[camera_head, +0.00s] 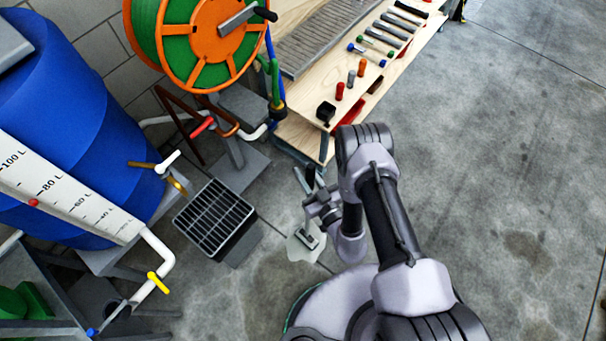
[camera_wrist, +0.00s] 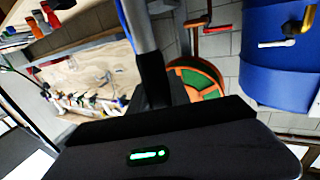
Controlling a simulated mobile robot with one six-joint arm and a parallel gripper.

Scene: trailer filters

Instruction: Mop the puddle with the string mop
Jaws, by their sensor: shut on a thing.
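My gripper (camera_head: 318,200) is low over the floor, in front of the workbench's near end. In the wrist view it (camera_wrist: 152,82) is shut on a grey-blue shaft (camera_wrist: 141,28), which looks like the string mop's handle. In the head view a pale, flat patch (camera_head: 296,250) with a grey clamp-like piece on it lies on the floor just below my gripper. It looks like the mop head, but its strings are too small to make out. I cannot clearly pick out the puddle; the floor there has darker stains.
A black floor grate (camera_head: 215,217) is left of my gripper. A blue tank (camera_head: 75,130) with a litre scale, valves and pipes stands farther left. An orange hose reel (camera_head: 205,40) and a workbench (camera_head: 300,130) with tools are behind. The concrete floor at right (camera_head: 500,160) is free.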

